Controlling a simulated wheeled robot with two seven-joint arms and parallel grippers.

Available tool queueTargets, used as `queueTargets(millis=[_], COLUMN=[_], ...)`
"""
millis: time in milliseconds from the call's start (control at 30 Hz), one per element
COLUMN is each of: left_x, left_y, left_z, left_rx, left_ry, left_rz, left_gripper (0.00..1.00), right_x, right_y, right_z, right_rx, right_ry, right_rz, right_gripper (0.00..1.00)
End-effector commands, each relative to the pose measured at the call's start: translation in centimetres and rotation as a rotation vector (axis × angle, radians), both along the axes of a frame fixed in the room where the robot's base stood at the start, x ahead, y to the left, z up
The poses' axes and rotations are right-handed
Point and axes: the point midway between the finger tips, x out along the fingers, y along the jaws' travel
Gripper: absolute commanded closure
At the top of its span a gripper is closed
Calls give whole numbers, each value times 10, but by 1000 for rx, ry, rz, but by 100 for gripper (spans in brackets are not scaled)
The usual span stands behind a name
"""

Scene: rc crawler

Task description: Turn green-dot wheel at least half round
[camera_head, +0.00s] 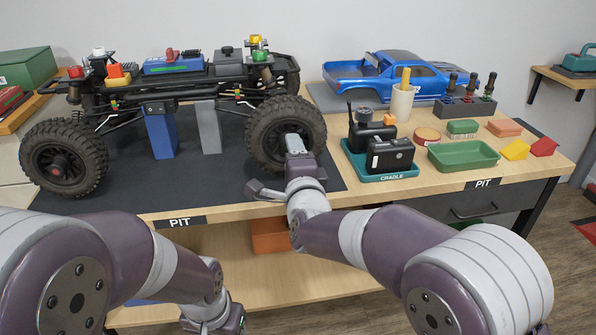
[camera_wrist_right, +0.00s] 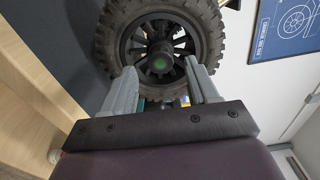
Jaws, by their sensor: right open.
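The green-dot wheel (camera_head: 262,132) is the right front-facing wheel of the crawler chassis (camera_head: 205,78), a black knobbly tyre on a dark spoked rim. In the right wrist view the wheel (camera_wrist_right: 208,32) shows its green hub dot between my fingers. My right gripper (camera_head: 293,146) is open in front of this wheel, with a finger over its hub area in the head view. In the wrist view the right gripper's fingers (camera_wrist_right: 164,82) stand apart, one on each side below the hub; contact is unclear. My left gripper (camera_head: 222,322) hangs low at the bottom edge, its fingers largely cut off.
Another wheel (camera_head: 62,158) with a red hub dot is at the left. Blue (camera_head: 161,135) and grey (camera_head: 208,127) stands support the chassis above a dark mat (camera_head: 225,180). A teal cradle (camera_head: 385,172) with black devices sits close right of the green-dot wheel.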

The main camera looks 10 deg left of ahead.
Motion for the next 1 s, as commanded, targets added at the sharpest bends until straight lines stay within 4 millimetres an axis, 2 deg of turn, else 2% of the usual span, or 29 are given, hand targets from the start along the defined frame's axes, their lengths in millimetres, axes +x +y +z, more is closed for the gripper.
queueTargets(millis=[200, 400, 567, 933, 1000], left_x=[0, 0, 0, 0, 0], left_y=[0, 0, 0, 0, 0], left_z=[10, 14, 14, 14, 14], left_rx=[0, 0, 0, 0, 0], left_ry=[0, 0, 0, 0, 0], left_rz=[0, 0, 0, 0, 0], left_gripper=[41, 41, 41, 41, 41], right_x=[-57, -94, -104, -104, -104], right_y=[-17, -29, -32, -32, -31], right_z=[3, 2, 1, 0, -3], right_rx=[0, 1, 0, -3, -56], right_ry=[0, 0, 0, -1, -2], right_rz=[3, 2, 1, 1, 7], right_gripper=[41, 41, 41, 41, 41])
